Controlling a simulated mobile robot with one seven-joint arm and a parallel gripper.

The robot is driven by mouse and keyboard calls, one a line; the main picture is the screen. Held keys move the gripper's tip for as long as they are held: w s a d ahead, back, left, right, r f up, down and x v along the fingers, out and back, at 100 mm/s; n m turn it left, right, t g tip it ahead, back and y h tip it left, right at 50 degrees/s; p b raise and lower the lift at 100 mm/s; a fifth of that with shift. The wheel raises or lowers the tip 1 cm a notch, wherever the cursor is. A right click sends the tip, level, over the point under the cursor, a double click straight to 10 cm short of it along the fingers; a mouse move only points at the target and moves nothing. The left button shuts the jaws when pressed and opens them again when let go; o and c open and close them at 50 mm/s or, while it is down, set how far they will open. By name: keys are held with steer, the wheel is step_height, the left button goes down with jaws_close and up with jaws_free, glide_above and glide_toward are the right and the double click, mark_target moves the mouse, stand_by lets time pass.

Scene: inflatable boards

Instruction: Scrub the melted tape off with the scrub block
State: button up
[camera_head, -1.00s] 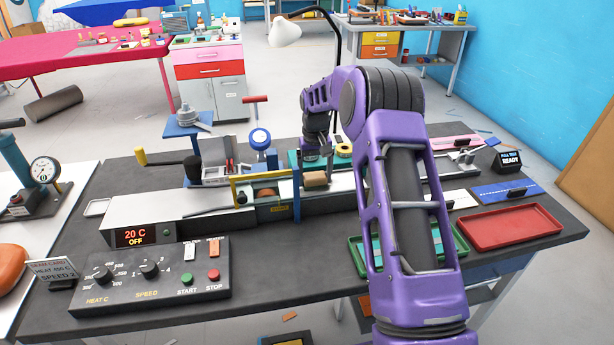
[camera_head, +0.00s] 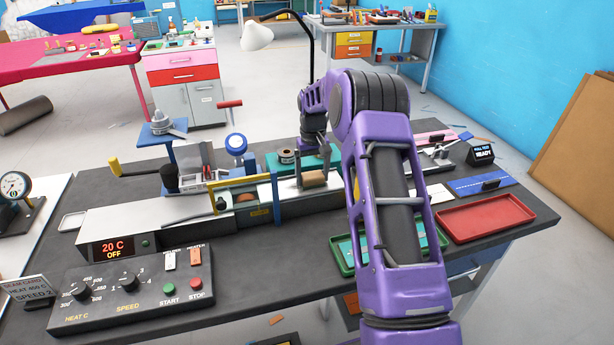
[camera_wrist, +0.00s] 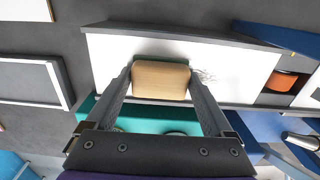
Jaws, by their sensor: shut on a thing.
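The scrub block (camera_wrist: 160,82) is a tan block with a thin green edge along its far side. My gripper (camera_wrist: 160,75) is shut on it, with one finger at each side. The block lies over the white plate (camera_wrist: 115,60) of the machine; I cannot tell whether it presses on it. Faint grey marks (camera_wrist: 206,75), perhaps the melted tape, show on the plate just right of the block. In the head view the block (camera_head: 313,179) sits right of the blue upright, below my gripper (camera_head: 312,172). Whatever lies under the block is hidden.
An orange roller (camera_wrist: 284,82) sits right of the plate. A yellow-barred guard (camera_head: 245,183) and blue upright (camera_head: 277,197) stand left of the block. A red tray (camera_head: 485,217) is at the bench's right.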

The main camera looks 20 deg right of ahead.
mark_target(295, 187)
steer(key=shift+d, duration=1.45)
steer(key=shift+s+a+f, duration=0.1)
steer(key=shift+a, duration=2.05)
steer(key=shift+a+f, duration=0.1)
steer(key=shift+a, duration=3.9)
steer(key=shift+d+r, duration=0.2)
steer(key=shift+d, duration=0.1)
steer(key=shift+d+r, duration=0.15)
steer(key=shift+d, duration=1.7)
steer(key=shift+d+f, duration=0.15)
steer(key=shift+d, duration=1.85)
steer(key=shift+d+f, duration=0.1)
steer(key=shift+d, duration=1.9)
steer(key=shift+a, duration=0.1)
